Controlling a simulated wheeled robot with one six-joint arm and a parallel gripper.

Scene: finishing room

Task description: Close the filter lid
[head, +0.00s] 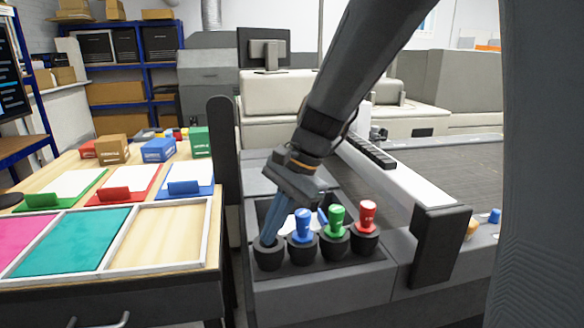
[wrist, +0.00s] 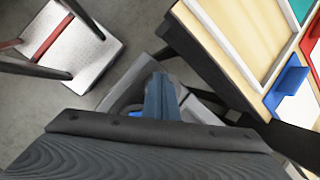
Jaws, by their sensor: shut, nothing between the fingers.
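My gripper (head: 269,237) points down at the left end of a row of black cups on the grey machine (head: 320,298). Its blue-grey fingers are together and empty, with the tips over or in the leftmost cup; I cannot tell if they touch it. In the wrist view the fingers (wrist: 160,92) are above grey machine parts and a bit of blue. No part is clearly marked as the filter lid. A flat grey panel (head: 258,178) behind my gripper may be a lid, but my arm partly hides it and I cannot tell.
Blue (head: 303,222), green (head: 337,216) and red (head: 367,213) bottles stand in the other cups, close to my gripper. A wooden table (head: 140,250) with coloured trays is at the left. A dark upright post (head: 222,150) stands between. A light seat (wrist: 70,45) shows in the wrist view.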

